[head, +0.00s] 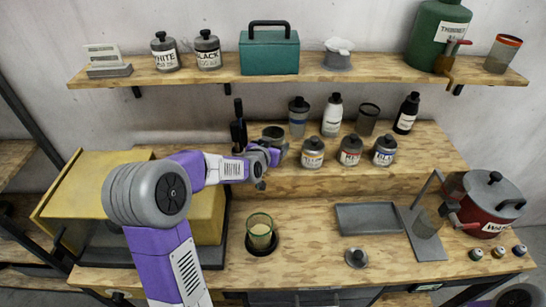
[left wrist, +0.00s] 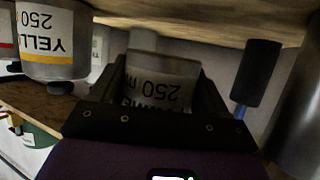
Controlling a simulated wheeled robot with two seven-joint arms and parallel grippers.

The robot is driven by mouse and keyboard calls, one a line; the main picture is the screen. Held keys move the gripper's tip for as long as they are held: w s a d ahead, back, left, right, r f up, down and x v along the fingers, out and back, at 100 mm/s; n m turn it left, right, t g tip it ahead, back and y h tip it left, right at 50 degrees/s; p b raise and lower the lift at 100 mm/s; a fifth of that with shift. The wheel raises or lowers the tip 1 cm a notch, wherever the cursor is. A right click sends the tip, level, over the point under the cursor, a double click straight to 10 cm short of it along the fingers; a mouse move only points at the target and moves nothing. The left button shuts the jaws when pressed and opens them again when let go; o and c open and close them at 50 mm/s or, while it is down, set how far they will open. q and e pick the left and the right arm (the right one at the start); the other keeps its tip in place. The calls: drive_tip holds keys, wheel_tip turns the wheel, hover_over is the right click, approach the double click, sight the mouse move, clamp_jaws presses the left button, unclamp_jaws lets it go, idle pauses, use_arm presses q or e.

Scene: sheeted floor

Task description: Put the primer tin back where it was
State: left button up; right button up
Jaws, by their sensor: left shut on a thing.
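The primer tin (left wrist: 160,82) is between the fingers of my left gripper (left wrist: 160,100) in the left wrist view. Its label is upside down there and partly hidden by the jaws. In the head view the tin's dark round top (head: 272,132) shows just beyond my left gripper (head: 266,156), at the left part of the raised wooden step (head: 400,168). The gripper is shut on the tin. I cannot tell whether the tin's base touches the step.
Yellow (head: 313,153), red (head: 350,151) and blue (head: 384,151) labelled tins stand to the right on the step. Bottles and a dark cup (head: 368,118) stand behind. A glass cup (head: 260,232), grey tray (head: 373,218) and red pot (head: 484,210) are on the lower bench.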

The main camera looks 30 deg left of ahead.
use_arm(q)
drive_tip(key=shift+f+b, duration=0.3)
drive_tip(key=shift+f, duration=1.45)
drive_tip(key=shift+s, duration=0.1)
drive_tip(key=shift+f, duration=0.15)
drive_tip(key=o, duration=1.3)
drive_tip(key=shift+s+r, duration=0.1)
drive_tip(key=shift+r, duration=0.15)
drive_tip(key=v, duration=1.1)
drive_tip(key=shift+s+r, duration=0.1)
drive_tip(key=shift+s, duration=0.25)
